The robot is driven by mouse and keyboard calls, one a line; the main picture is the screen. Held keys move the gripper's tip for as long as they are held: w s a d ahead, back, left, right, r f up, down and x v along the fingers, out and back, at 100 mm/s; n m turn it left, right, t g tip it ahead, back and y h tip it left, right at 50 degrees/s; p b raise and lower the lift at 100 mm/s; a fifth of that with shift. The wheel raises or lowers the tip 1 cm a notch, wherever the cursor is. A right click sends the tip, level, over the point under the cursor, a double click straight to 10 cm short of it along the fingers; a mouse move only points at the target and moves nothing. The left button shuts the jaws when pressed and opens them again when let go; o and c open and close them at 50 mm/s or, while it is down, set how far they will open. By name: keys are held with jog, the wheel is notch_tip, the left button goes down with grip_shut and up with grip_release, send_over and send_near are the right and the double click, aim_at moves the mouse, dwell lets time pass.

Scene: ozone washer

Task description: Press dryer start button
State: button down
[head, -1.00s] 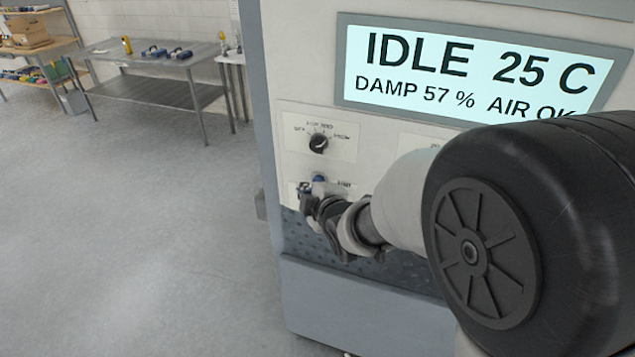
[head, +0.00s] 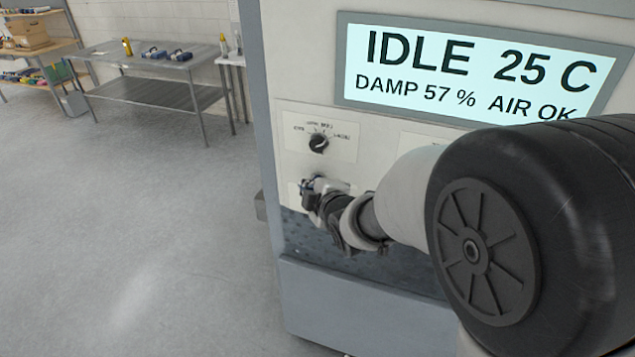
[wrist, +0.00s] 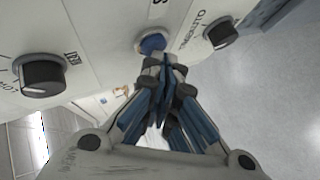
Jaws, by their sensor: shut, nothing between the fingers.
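The blue round start button (wrist: 152,43) sits in a pale collar on the dryer's front panel, at the top middle of the wrist view. In the head view it is hidden behind my gripper (head: 308,187). My gripper is shut and empty, with its fingertips (wrist: 158,62) right at the button's lower edge in the wrist view. I cannot tell whether they touch it. The dryer's display (head: 470,72) reads IDLE 25 C, DAMP 57 %, AIR OK.
A black selector knob (head: 318,143) is on the panel just above my gripper. In the wrist view, knobs flank the button at left (wrist: 42,75) and right (wrist: 221,32). A steel table (head: 150,65) stands far left. The floor (head: 130,220) left of the dryer is clear.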

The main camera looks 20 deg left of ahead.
jog(key=shift+w, duration=0.3)
jog(key=shift+s, duration=0.1)
dwell(0.4)
jog(key=shift+s+b, duration=0.85)
jog(key=shift+b, duration=0.05)
jog(key=s+b, duration=0.3)
jog(key=s, duration=0.2)
jog(key=shift+a+b, duration=0.2)
jog(key=shift+b, duration=0.1)
